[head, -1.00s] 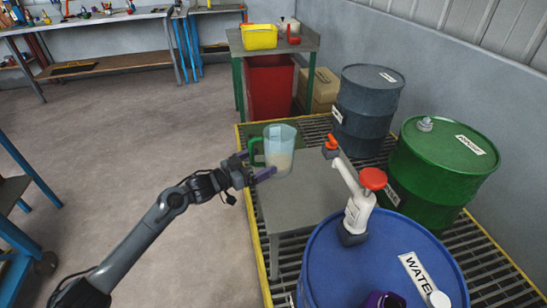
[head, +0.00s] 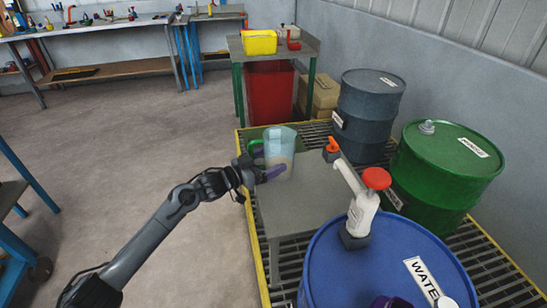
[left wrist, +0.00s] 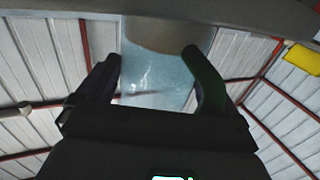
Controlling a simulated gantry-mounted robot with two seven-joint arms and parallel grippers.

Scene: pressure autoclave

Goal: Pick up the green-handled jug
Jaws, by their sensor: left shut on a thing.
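The green-handled jug (head: 281,150) is a clear, bluish cup with pale contents low inside. It is upright at the far left end of the low grey table (head: 312,205) in the head view; I cannot tell whether its base touches the table. Its green handle (head: 257,152) faces left, towards my arm. My left gripper (head: 259,166) is at the handle side, shut on the jug, with one purple finger in front of it. In the left wrist view the jug (left wrist: 155,75) fills the space beyond the fingers, with the green handle (left wrist: 207,80) at right.
A blue water drum (head: 340,260) with a white, red-topped pump (head: 362,210) stands close at the right. Green (head: 445,165) and grey-blue (head: 368,110) drums stand behind. A purple item (head: 390,302) is at the bottom edge.

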